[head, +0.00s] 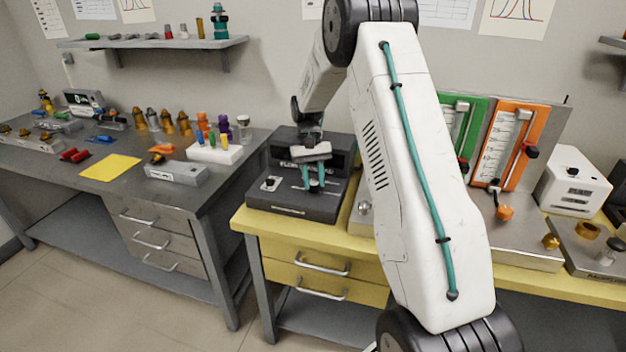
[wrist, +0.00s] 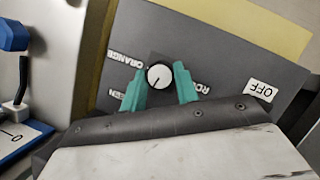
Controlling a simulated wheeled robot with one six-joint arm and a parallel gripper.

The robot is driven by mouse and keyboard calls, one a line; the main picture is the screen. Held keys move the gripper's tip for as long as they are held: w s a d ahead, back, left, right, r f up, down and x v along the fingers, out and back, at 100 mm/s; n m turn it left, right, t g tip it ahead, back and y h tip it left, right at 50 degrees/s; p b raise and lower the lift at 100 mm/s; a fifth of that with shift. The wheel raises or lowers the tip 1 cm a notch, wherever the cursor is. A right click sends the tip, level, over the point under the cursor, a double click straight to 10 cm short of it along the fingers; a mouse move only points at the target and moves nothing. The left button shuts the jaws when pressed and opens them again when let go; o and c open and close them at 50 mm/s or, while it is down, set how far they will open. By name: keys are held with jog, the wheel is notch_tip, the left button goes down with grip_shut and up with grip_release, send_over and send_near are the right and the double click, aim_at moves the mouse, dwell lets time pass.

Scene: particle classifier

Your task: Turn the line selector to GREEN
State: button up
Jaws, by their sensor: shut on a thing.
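The line selector (wrist: 159,75) is a small round knob with a white top and a dark pointer mark, set on a dark grey panel (wrist: 215,55). In the wrist view its mark points down and left, toward the partly hidden label ending in EEN (wrist: 103,101). The ORANGE label (wrist: 123,58) is above left, and a label starting RO (wrist: 196,88) is at right. My gripper (wrist: 160,77) has its teal fingers shut on the knob, one each side.
An OFF label (wrist: 261,90) lies right of the knob. A blue-topped switch (wrist: 14,38) stands at left in the wrist view. Green (head: 470,110) and orange (head: 535,120) gauge panels stand right of my arm on the yellow bench (head: 300,243). A white rack (head: 215,153) is left.

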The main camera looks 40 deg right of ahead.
jog(key=shift+d+m+t+y, duration=0.1)
jog(key=shift+m+t+y, duration=0.35)
jog(key=shift+m, duration=1.05)
jog(key=o, duration=1)
jog(key=shift+c, duration=0.2)
jog(key=v, duration=0.8)
